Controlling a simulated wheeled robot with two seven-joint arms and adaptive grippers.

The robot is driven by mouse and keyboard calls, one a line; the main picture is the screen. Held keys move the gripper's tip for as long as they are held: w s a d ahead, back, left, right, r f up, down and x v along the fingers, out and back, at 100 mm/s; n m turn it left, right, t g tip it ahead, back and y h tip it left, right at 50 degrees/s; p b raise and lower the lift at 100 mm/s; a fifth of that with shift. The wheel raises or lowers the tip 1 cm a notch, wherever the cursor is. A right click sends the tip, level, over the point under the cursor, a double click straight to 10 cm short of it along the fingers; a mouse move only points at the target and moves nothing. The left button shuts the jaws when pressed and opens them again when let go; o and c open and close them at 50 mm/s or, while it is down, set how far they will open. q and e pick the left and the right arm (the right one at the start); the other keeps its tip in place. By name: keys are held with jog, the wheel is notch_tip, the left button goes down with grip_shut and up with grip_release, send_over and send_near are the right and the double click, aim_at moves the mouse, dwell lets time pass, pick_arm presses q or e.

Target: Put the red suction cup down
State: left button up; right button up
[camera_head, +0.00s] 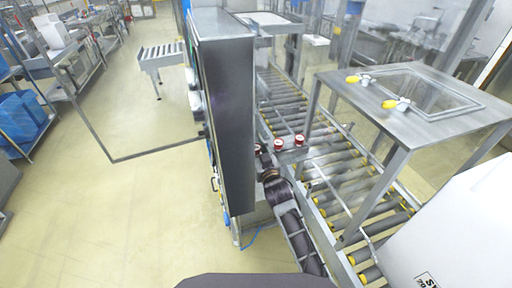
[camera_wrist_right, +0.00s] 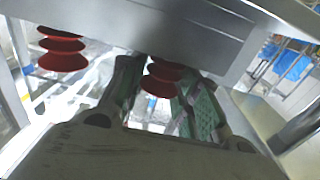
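Two red suction cups with white tops, one (camera_head: 278,144) and another (camera_head: 299,141), stand in a row along a metal bar in the head view. A third red cup (camera_head: 257,148) shows partly at the left, by my right gripper (camera_head: 262,160). In the right wrist view, a red ribbed suction cup (camera_wrist_right: 163,78) sits between the two fingers of my right gripper (camera_wrist_right: 160,88), which appear closed against its sides. Its upper end is at the metal bar's edge; I cannot tell whether it is attached. Another red cup (camera_wrist_right: 62,48) is to the left. My left gripper is not in view.
A tall steel cabinet (camera_head: 226,110) stands directly left of my right arm. A roller conveyor (camera_head: 335,175) runs on the right under a steel frame table (camera_head: 420,100) with yellow-ended handles. A white box (camera_head: 460,240) is at the lower right.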

jog(key=o, duration=0.4)
jog(key=shift+r, duration=0.15)
jog(key=shift+r, duration=0.2)
jog(key=v, duration=1.2)
jog(key=shift+b, duration=0.45)
jog(key=shift+r, duration=0.1)
dwell(0.5)
